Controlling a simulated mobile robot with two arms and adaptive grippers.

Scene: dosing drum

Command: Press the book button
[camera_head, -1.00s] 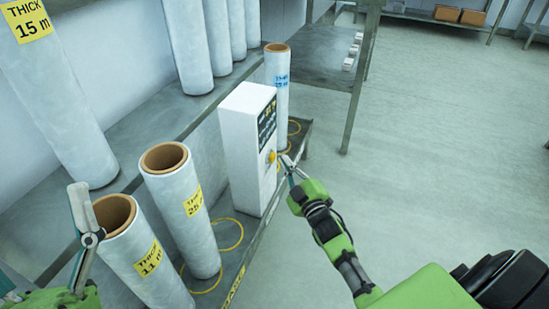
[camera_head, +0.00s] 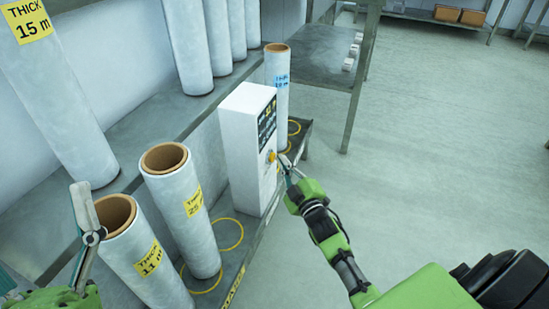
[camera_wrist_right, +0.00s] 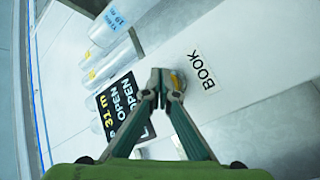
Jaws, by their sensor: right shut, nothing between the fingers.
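A white box (camera_head: 243,150) stands upright on the shelf, with a dark display (camera_head: 267,122) and an orange-yellow button (camera_head: 271,155) on its right-hand face. In the right wrist view the button (camera_wrist_right: 178,80) is partly hidden by my fingertips, beside the BOOK label (camera_wrist_right: 203,70). My right gripper (camera_head: 282,159) is shut and empty, its tips right at the button; the wrist view shows the shut tips (camera_wrist_right: 165,78) overlapping it. I cannot tell whether they touch. My left gripper (camera_head: 84,208) is at the lower left, in front of the rolls; its jaw state is unclear.
Labelled rolls stand close by: a THICK 11 m roll (camera_head: 150,265), a 25 m roll (camera_head: 190,220) and a blue-labelled roll (camera_head: 277,80) behind the box. Yellow circles (camera_head: 229,234) mark the shelf. A metal table (camera_head: 315,60) stands behind; the floor at right is clear.

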